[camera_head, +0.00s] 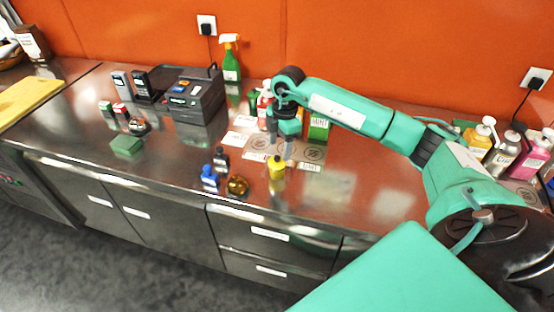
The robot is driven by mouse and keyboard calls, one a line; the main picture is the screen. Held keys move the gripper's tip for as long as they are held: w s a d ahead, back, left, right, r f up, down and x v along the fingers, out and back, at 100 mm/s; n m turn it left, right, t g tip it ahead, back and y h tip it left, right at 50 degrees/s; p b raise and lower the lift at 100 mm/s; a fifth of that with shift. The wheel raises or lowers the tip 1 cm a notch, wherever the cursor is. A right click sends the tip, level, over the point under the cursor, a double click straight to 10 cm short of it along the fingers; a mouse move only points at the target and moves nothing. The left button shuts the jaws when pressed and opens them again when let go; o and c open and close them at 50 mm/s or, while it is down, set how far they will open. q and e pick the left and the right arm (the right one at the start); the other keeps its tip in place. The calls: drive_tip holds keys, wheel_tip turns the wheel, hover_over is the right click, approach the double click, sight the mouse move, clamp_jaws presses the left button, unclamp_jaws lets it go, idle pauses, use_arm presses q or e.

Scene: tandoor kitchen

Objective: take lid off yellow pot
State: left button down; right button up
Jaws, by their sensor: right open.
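A small yellow pot (277,173) stands upright near the front edge of the steel counter (340,205). A small dark piece shows at its top; whether this is the lid or its knob is too small to tell. My right gripper (279,147) reaches in from the right and points down. Its fingers are apart, with nothing seen held between them. In the picture it is just above the yellow pot, and I cannot tell how far behind or above it is. My left gripper is not in view.
Left of the pot stand a round amber pot (237,186), a blue bottle (210,179) and a dark bottle (221,159). Behind are a green spray bottle (231,62) and a dark machine (194,96). Several bottles (502,152) stand at right.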

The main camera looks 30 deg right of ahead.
sight(278, 157)
drive_tip(key=f, duration=0.1)
drive_tip(key=f+p, duration=0.1)
drive_tip(key=f, duration=0.2)
drive_tip(key=shift+a+f, duration=0.15)
drive_tip(key=shift+a, duration=0.15)
drive_tip(key=c, duration=1.2)
drive_tip(key=shift+s, duration=0.1)
clamp_jaws()
